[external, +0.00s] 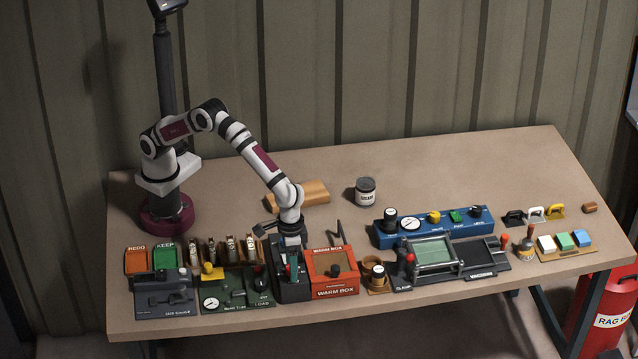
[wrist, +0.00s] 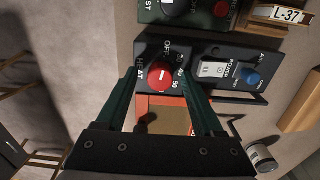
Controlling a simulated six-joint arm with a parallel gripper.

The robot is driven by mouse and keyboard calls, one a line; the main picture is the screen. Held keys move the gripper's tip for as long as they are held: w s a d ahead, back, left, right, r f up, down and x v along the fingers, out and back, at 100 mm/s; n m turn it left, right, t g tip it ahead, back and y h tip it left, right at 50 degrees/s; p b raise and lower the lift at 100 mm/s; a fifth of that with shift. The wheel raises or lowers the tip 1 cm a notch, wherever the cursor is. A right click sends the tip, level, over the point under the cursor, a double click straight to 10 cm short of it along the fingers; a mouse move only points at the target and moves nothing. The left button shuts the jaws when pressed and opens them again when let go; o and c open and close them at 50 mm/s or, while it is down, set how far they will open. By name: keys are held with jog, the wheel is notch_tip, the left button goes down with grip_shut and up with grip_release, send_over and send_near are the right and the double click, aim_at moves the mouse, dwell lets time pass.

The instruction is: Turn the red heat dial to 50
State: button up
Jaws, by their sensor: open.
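The red heat dial (wrist: 160,76) sits on a dark panel (wrist: 143,50) in the wrist view, with the words HEAT and OFF and several numbers, 50 among them, printed around it. A small white mark shows on its face; I cannot tell exactly which number it points at. My gripper (wrist: 158,82) is open, its two green fingers on either side of the dial in the picture. I cannot tell whether they touch it.
The orange warm box (external: 332,289) stands right beside the panel. The panel also carries a white switch (wrist: 213,69) and a blue knob (wrist: 252,78). A green panel (external: 222,300) is close on the left. The back of the table is mostly clear, with a dark can (external: 366,191).

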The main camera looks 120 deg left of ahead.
jog(key=shift+c, duration=0.2)
grip_shut()
dwell(0.4)
jog(key=m, duration=0.5)
jog(key=shift+m, duration=0.4)
jog(key=m, duration=1.1)
jog(key=shift+m, duration=0.4)
jog(key=m, duration=0.5)
jog(key=shift+m, duration=0.7)
